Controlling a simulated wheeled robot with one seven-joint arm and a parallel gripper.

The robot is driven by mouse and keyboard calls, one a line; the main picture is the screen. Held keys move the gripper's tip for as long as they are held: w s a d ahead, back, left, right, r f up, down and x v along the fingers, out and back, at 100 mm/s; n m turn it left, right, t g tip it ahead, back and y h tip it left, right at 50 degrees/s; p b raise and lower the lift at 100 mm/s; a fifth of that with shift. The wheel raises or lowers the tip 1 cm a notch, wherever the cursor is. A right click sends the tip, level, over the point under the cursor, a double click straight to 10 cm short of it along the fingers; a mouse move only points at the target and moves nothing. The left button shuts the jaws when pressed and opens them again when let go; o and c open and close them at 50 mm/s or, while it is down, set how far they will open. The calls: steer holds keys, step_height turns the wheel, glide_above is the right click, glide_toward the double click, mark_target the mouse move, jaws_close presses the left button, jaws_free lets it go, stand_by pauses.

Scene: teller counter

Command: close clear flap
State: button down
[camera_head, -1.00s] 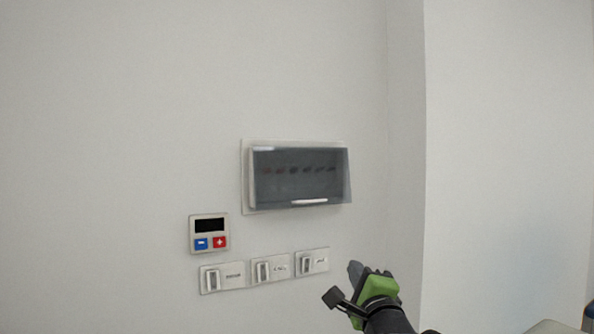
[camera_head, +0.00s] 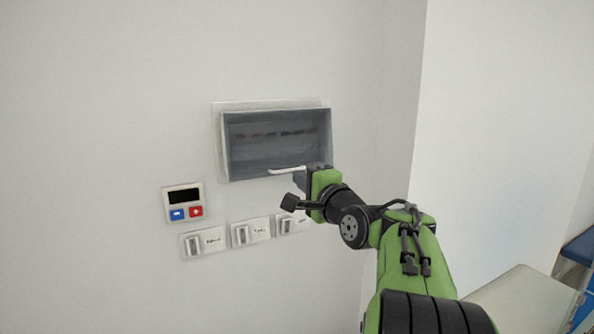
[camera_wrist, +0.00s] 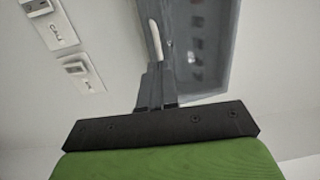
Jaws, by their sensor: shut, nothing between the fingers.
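The clear flap (camera_head: 272,145) is a smoky see-through cover on a white-framed wall box, with a dark row of small switches behind it. Its white handle strip (camera_head: 287,170) runs along the lower edge. My gripper (camera_head: 300,179) is shut and empty at the flap's lower right corner, close to the right end of the handle. In the wrist view the shut fingertips (camera_wrist: 158,70) are at the flap's edge, beside the handle (camera_wrist: 155,40); I cannot tell whether they touch. The flap (camera_wrist: 203,50) looks shut or nearly so; the exact gap is unclear.
A small control panel (camera_head: 183,203) with a dark display and blue and red buttons is at lower left. Several white rocker switches (camera_head: 251,232) with labels line the wall below the box. A wall corner stands to the right. A pale table (camera_head: 525,305) is at lower right.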

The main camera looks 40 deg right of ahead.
mark_target(285, 168)
steer(key=x, duration=0.3)
steer(key=shift+s, duration=0.1)
steer(key=shift+f, duration=0.1)
steer(key=w+t+b, duration=0.1)
steer(key=w+f+b, duration=0.1)
steer(key=b, duration=0.1)
steer(key=shift+d+t+b, duration=0.3)
steer(key=shift+t, duration=0.1)
steer(key=shift+f, duration=0.1)
